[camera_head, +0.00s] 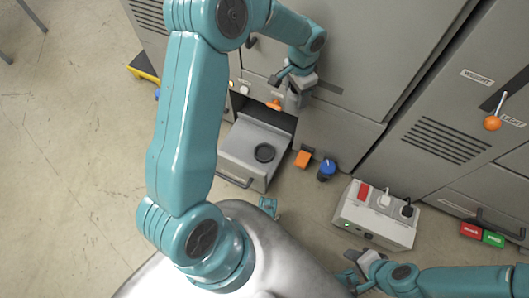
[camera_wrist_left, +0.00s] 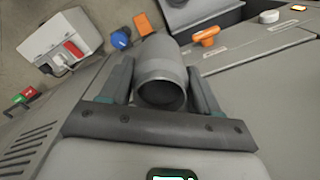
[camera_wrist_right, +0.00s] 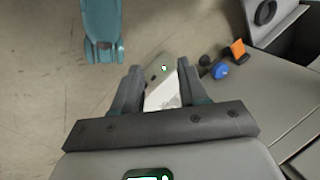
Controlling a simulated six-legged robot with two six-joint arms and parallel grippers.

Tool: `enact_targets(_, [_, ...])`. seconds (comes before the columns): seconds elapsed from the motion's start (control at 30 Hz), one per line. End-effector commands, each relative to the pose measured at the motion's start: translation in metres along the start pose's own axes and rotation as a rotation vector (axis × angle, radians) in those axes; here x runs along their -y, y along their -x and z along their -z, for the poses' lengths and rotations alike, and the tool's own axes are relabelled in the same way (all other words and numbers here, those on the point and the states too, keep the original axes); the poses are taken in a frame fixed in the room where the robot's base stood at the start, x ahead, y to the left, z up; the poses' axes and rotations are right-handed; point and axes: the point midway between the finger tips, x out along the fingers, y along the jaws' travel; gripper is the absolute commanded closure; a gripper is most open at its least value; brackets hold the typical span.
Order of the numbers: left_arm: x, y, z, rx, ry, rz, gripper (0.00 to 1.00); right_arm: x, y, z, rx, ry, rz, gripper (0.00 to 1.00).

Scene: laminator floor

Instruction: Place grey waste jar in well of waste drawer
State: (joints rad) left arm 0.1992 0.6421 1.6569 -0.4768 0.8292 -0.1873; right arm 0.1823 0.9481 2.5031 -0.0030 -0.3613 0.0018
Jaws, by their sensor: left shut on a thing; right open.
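The grey waste jar (camera_wrist_left: 163,62) is a plain cylinder between the fingers of my left gripper (camera_wrist_left: 160,85), its dark round end facing the left wrist camera. In the head view my left gripper (camera_head: 293,88) is shut on it in front of the cabinet, above and right of the waste drawer. The waste drawer (camera_head: 237,152) is pulled out, with a dark round well (camera_head: 264,152) in its top. The well also shows in the right wrist view (camera_wrist_right: 265,13). My right gripper (camera_head: 352,277) is open and empty, low over the floor near the white socket box.
The white socket box (camera_head: 350,210) with plugs stands on the floor. An orange block (camera_head: 302,159) and a blue knob (camera_head: 327,170) lie between it and the drawer. An orange knob (camera_head: 273,105) sits on the cabinet front. Open floor lies to the left.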

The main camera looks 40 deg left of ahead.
Motion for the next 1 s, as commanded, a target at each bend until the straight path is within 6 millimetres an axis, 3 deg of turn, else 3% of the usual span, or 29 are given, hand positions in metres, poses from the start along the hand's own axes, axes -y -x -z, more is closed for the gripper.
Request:
enact_targets(0.03, [0.011,-0.027,-0.012,0.009,-0.039,-0.006,0.72,-0.001,-0.003,0.0,-0.001,-0.001,0.0,0.57])
enact_targets(0.2, [0.035,-0.099,-0.046,0.005,-0.205,-0.007,0.72,-0.004,-0.006,0.002,-0.004,-0.005,-0.001,0.57])
enact_targets(0.4, [0.045,-0.148,-0.075,0.0,-0.332,-0.004,0.72,-0.005,-0.009,0.003,-0.007,-0.007,-0.001,0.57])
enact_targets(0.57, [0.047,-0.172,-0.082,0.0,-0.366,-0.003,0.72,-0.008,-0.014,0.004,-0.01,-0.01,-0.001,0.57])
enact_targets(1.0, [0.048,-0.295,-0.08,0.0,-0.363,-0.001,0.72,-0.029,-0.058,0.02,-0.055,-0.029,-0.003,0.57])
